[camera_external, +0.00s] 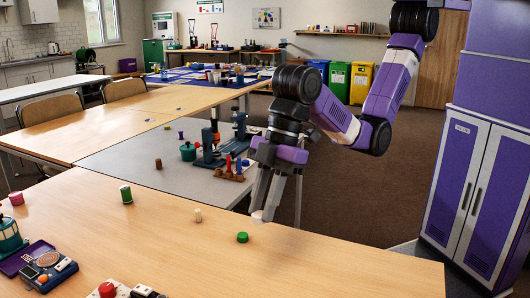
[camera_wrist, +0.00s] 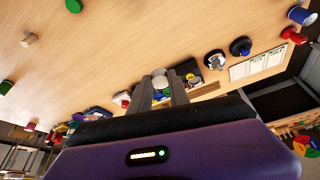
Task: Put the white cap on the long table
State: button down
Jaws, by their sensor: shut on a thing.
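My gripper (camera_external: 264,212) is shut on the white cap (camera_external: 258,215), which shows as a small pale thing at the fingertips. The wrist view shows the white cap (camera_wrist: 160,82) between the two fingers, partly hidden by them. The long table (camera_external: 200,260) is the light wooden table in the foreground. My gripper points down near its far edge, to the right of the middle. How high the cap is above the table, I cannot tell.
On the long table stand a green cap (camera_external: 242,237), a beige peg (camera_external: 198,215) and a green cylinder (camera_external: 126,194). Devices (camera_external: 45,265) crowd its left end. The grey table (camera_external: 130,155) behind holds a red-and-blue peg rack (camera_external: 235,172). The front right of the long table is clear.

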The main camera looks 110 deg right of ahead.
aim_at(259, 289)
notch_tip(259, 289, down, 18)
jog(key=shift+f, duration=0.1)
dwell(0.4)
jog(key=shift+f, duration=0.1)
jog(key=c, duration=1.3)
grip_release()
jog(key=shift+o, duration=0.3)
jog(key=shift+s+d+r, duration=0.1)
jog(key=shift+s+r, duration=0.05)
jog(key=shift+r, duration=0.45)
jog(key=v, duration=1.1)
jog(key=shift+p, duration=0.4)
jog(key=shift+s+f, duration=0.1)
